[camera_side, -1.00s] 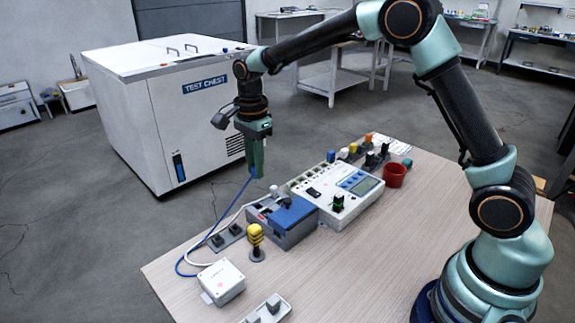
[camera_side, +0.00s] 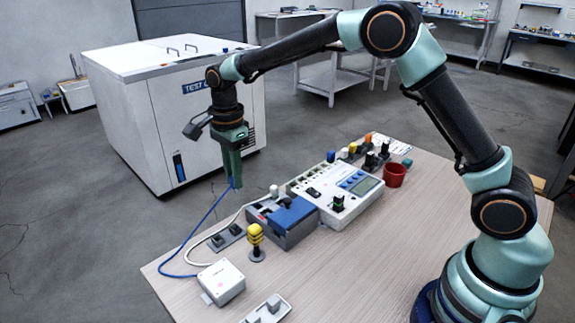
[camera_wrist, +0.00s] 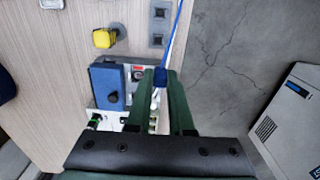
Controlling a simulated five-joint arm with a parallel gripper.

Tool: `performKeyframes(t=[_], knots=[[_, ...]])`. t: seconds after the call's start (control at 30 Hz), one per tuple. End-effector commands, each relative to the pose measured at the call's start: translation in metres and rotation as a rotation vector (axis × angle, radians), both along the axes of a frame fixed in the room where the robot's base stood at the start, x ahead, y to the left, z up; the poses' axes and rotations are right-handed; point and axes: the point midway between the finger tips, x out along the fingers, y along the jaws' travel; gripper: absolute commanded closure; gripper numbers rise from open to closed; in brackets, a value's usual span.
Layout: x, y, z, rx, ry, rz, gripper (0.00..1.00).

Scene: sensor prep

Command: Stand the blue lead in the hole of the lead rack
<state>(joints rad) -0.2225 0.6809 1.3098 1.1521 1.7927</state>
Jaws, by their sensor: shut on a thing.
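My gripper (camera_side: 236,184) is shut on the blue plug end of the blue lead and holds it in the air beyond the table's left edge. In the wrist view the blue plug (camera_wrist: 160,78) sits between the fingertips. The blue lead's cable (camera_side: 205,219) hangs from my gripper down to the white box (camera_side: 221,281) on the table. A grey strip with two dark square raised parts (camera_side: 226,237) lies near the table's left edge, in front of my gripper; it also shows in the wrist view (camera_wrist: 158,26). I cannot tell whether this strip is the lead rack.
A grey case with a blue lid (camera_side: 290,215) stands beside a white meter (camera_side: 335,192). A white lead's plug (camera_side: 274,190) stands by the case. A yellow knob (camera_side: 255,236), a red cup (camera_side: 394,175) and several coloured plugs (camera_side: 353,149) stand on the table.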

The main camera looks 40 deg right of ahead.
Motion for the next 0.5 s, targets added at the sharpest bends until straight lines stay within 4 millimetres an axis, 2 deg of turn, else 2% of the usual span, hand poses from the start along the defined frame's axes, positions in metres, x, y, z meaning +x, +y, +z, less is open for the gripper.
performKeyframes(t=[0.03,0.13,0.5], knots=[[-0.003,0.006,-0.014,-0.001,0.005,0.003,1.0],[-0.005,0.014,-0.032,-0.001,0.004,0.001,1.0],[-0.006,0.019,-0.058,0.0,0.001,0.0,1.0]])
